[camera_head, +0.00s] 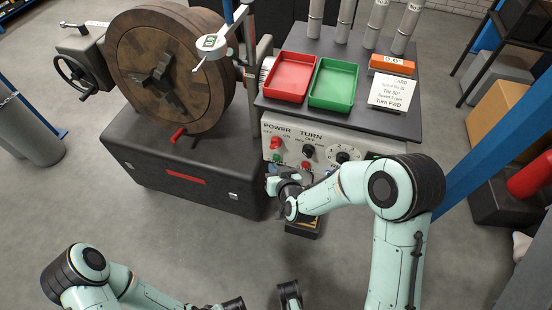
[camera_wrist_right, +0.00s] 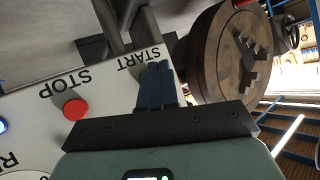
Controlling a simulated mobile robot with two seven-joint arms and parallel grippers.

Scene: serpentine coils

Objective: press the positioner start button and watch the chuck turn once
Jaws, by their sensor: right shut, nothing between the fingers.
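The positioner's control panel (camera_head: 290,150) has POWER and TURN knobs, a dial and a red button. In the right wrist view the red STOP button (camera_wrist_right: 75,108) is clear, beside the START label (camera_wrist_right: 138,60). My right gripper (camera_wrist_right: 155,85) is shut and empty, its fingertips over the panel just by that label. The START button is hidden behind them, so I cannot tell whether they touch it. In the head view the right gripper (camera_head: 273,183) is at the panel's lower left. The round brown chuck (camera_head: 205,105) with dark jaws faces left. Dark parts of my left gripper (camera_head: 262,300) show at the bottom edge.
A grey cylinder (camera_head: 30,130) stands at left. The floor in front is mostly clear.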

